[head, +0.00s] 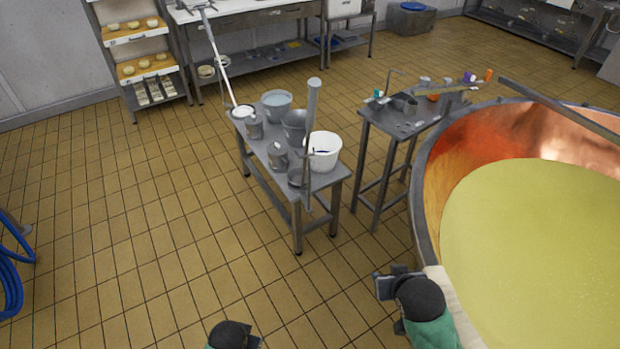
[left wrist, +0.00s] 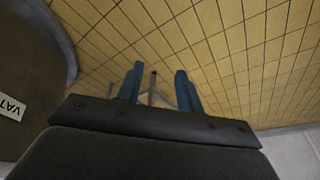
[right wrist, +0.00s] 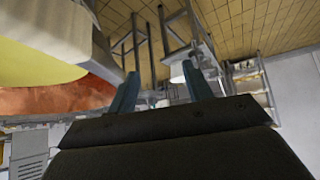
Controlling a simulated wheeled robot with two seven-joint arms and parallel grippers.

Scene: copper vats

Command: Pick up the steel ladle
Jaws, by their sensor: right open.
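I cannot pick out the steel ladle for certain. A long pale-handled tool (head: 218,62) leans with its lower end at a shallow white dish on the low steel table (head: 325,183). A tall grey upright tool (head: 313,100) stands at that table's front edge; either may be the ladle. My right gripper (right wrist: 159,75) is open and empty; in the head view it is beside the vat's left rim, apart from the table. My left gripper (left wrist: 158,80) is open and empty; only its dark wrist shows at the bottom of the head view.
The large copper vat (head: 440,190) holding pale yellow liquid fills the right side. The low table carries a white bucket (head: 322,160), steel pails and cans. A second small table (head: 385,122) stands close to the vat. The tiled floor (head: 150,250) at left is clear, except blue hose (head: 12,275).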

